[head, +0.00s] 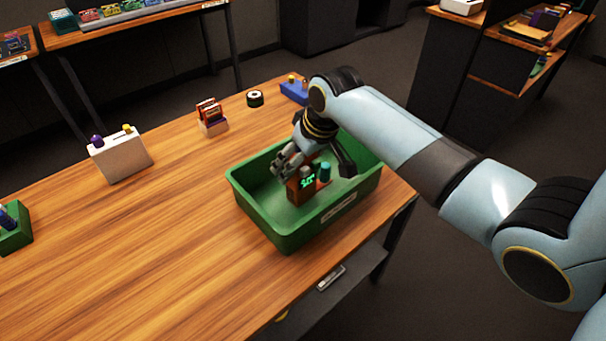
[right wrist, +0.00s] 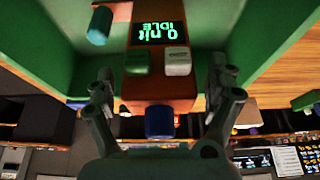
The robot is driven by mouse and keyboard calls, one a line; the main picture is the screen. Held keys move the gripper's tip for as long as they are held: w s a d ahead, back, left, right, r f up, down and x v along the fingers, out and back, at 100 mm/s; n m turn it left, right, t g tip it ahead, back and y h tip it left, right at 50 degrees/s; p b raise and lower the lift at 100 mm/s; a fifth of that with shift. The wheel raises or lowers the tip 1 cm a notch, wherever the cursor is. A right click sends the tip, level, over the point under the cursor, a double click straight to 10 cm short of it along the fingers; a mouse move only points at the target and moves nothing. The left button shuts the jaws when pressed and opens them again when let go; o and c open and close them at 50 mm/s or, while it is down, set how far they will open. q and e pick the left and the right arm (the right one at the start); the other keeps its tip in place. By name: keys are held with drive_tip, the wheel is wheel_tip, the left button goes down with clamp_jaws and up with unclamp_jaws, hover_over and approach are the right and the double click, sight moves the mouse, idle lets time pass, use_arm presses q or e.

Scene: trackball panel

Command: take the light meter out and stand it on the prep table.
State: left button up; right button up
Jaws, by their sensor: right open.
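The light meter (head: 301,190) is a reddish-brown box with a lit green display, inside the green bin (head: 288,240) on the wooden table. In the right wrist view the meter (right wrist: 160,88) fills the middle, its display reading upside down, with green, white and blue knobs or buttons on it. My right gripper (head: 290,164) reaches down into the bin at the meter. Its open fingers (right wrist: 160,98) stand on either side of the meter; whether they touch it I cannot tell. The prep table (head: 130,260) has a wide bare top. My left gripper is out of view.
A white box with knobs (head: 120,155), a small holder of reddish cards (head: 211,118), a black round item (head: 255,98) and a blue block (head: 293,92) stand along the far edge. A green box (head: 14,232) is at left.

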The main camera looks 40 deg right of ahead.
drive_tip(key=shift+w+f, duration=0.1)
drive_tip(key=shift+f, duration=0.05)
drive_tip(key=c, duration=1.7)
